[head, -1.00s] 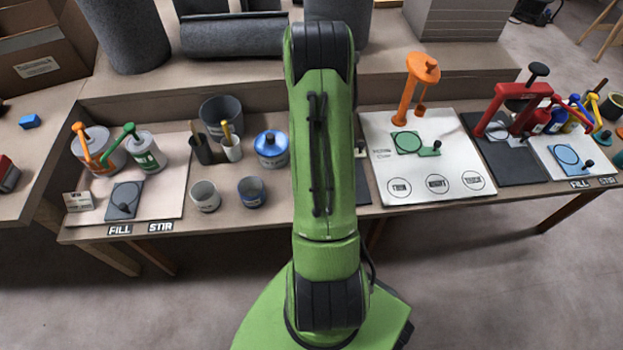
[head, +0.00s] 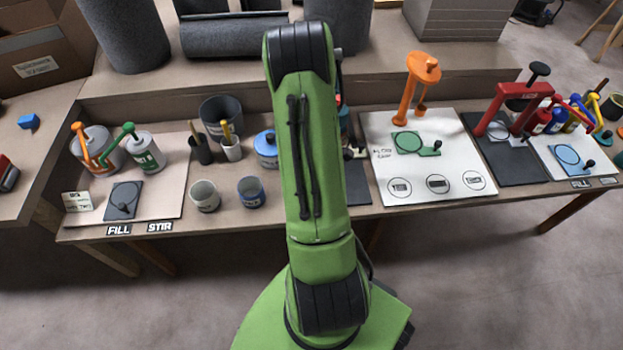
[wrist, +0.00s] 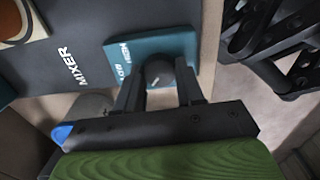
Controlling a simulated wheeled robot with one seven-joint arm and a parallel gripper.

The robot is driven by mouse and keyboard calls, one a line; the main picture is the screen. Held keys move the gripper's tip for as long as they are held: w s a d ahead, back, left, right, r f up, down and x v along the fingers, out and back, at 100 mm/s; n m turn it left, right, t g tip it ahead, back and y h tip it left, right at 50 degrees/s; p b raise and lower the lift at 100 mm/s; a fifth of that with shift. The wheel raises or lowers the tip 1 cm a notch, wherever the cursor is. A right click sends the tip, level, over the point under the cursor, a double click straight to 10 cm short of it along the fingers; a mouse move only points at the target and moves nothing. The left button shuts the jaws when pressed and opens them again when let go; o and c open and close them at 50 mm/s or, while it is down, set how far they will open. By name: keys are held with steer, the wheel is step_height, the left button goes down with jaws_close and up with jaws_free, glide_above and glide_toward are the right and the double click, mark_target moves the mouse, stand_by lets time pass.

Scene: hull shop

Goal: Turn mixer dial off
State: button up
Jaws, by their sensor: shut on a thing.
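White lettering on the plate, partly covered, includes HIGH. The plate sits on a dark mat (wrist: 85,30) marked MIXER. In the wrist view, my gripper (wrist: 161,84) has one finger on each side of the dial and is shut on it. The fingers hide part of the dial and the lower plate. In the head view my arm hides the gripper, the dial and most of the mixer station; a strip of its dark mat (head: 357,183) shows.
To the right lies a white board (head: 440,170) with an orange dispenser (head: 408,88). In the wrist view, black linkage parts (wrist: 275,45) are at the upper right.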

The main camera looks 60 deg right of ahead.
steer(key=shift+n, duration=0.4)
steer(key=o, duration=1)
steer(key=shift+o, duration=0.2)
step_height(320, 180, up, 16)
steer(key=p, duration=0.5)
steer(key=shift+f, duration=0.15)
